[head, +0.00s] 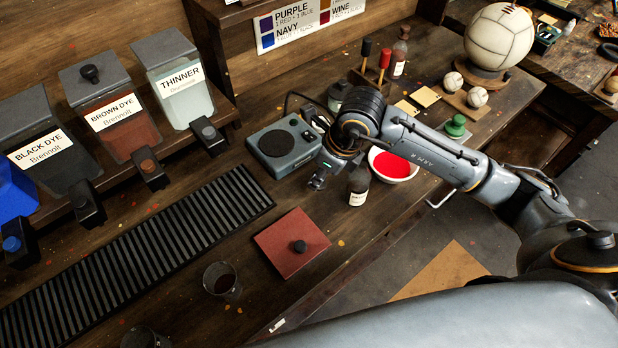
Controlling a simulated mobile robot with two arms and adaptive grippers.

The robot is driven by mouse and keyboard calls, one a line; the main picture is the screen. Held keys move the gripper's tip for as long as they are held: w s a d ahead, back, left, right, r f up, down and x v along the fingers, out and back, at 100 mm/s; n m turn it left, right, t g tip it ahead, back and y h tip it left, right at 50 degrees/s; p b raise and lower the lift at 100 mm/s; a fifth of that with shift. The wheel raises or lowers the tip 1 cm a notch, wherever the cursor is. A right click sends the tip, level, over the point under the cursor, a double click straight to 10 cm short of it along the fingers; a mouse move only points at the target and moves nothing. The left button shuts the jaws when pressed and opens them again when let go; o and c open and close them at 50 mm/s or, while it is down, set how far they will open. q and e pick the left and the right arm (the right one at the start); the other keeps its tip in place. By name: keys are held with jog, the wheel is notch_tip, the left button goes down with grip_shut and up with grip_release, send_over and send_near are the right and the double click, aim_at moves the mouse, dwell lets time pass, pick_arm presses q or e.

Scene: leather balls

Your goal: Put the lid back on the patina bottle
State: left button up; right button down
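A small dark bottle (358,187) with a white label stands on the bench just right of my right gripper; the label is too small to read, and the arm partly covers its top. A small dark round piece (299,246), like a cap or knob, sits on a flat red square (278,250) nearer the front edge. I cannot tell whether it is the bottle's lid. My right gripper (320,178) points down between the grey scale and the bottle. Its fingers are small and partly hidden, so their opening is unclear. My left gripper is not in view.
A grey scale (284,146) stands left of my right gripper; a bowl of red liquid (394,165) is behind the bottle. Another labelled bottle (399,58) stands farther back. A glass (221,281) and slatted black mat (140,250) lie left. Dye dispensers (115,115) line the shelf.

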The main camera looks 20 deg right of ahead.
jog(key=s+d+r+b, duration=0.2)
jog(key=s+r, duration=0.1)
jog(key=s, duration=0.4)
notch_tip(320, 180, up, 9)
jog(key=n+p, duration=0.1)
jog(key=n, duration=0.1)
send_over(363, 165)
jog(key=shift+f+b, duration=0.9)
jog(key=shift+f, duration=0.65)
jog(key=shift+f+b, duration=1.35)
jog(key=shift+f, duration=0.15)
jog(key=shift+r+b, duration=0.1)
jog(key=shift+b, duration=0.3)
jog(key=shift+f+b, duration=0.25)
jog(key=shift+b, duration=0.35)
jog(key=c, duration=1)
grip_release()
